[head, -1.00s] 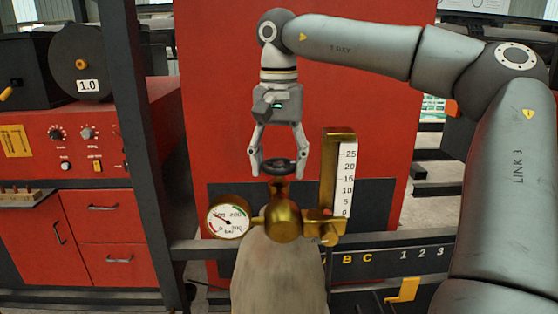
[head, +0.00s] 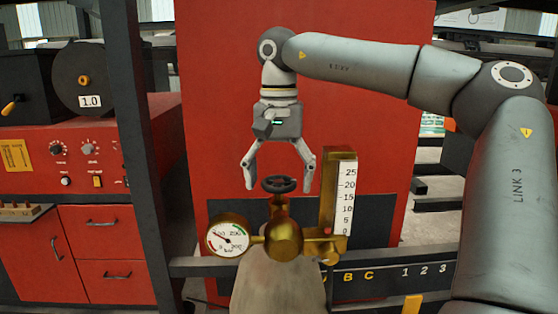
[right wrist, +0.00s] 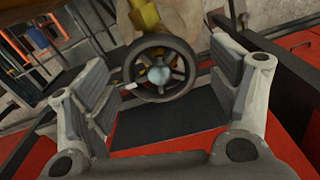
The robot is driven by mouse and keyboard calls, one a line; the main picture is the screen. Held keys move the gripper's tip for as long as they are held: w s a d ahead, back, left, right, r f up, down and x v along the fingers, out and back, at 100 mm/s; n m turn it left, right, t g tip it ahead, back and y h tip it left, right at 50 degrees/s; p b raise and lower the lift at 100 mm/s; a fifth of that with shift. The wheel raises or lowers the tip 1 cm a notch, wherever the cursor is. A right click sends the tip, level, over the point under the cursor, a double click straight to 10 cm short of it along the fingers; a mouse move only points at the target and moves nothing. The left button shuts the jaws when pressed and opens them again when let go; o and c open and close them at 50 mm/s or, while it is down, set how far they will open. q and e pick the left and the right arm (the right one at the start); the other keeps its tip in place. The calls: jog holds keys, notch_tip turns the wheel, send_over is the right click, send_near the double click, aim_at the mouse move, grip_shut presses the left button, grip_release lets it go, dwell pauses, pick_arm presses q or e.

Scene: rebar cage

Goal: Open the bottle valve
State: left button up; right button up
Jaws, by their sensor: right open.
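The bottle valve has a dark round handwheel (head: 279,184) on top of a brass body (head: 284,240). It sits on the grey gas bottle (head: 278,285), whose lower part is out of view. My right gripper (head: 279,186) is open above the handwheel, pointing down, with one finger on each side and apart from it. In the right wrist view the spoked handwheel (right wrist: 160,68) with its pale hub lies between the two open finger pads, towards the far end. My left gripper is not in view.
A round pressure gauge (head: 228,236) sticks out left of the valve. A brass flow tube (head: 339,205) with a scale stands close on the right. A red cabinet (head: 215,100) is behind. A dark upright post (head: 150,150) stands left, beside a red welding machine (head: 75,150).

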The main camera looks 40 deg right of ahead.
aim_at(279, 181)
notch_tip(279, 181, up, 12)
jog(key=shift+f, duration=0.2)
dwell(0.4)
dwell(0.5)
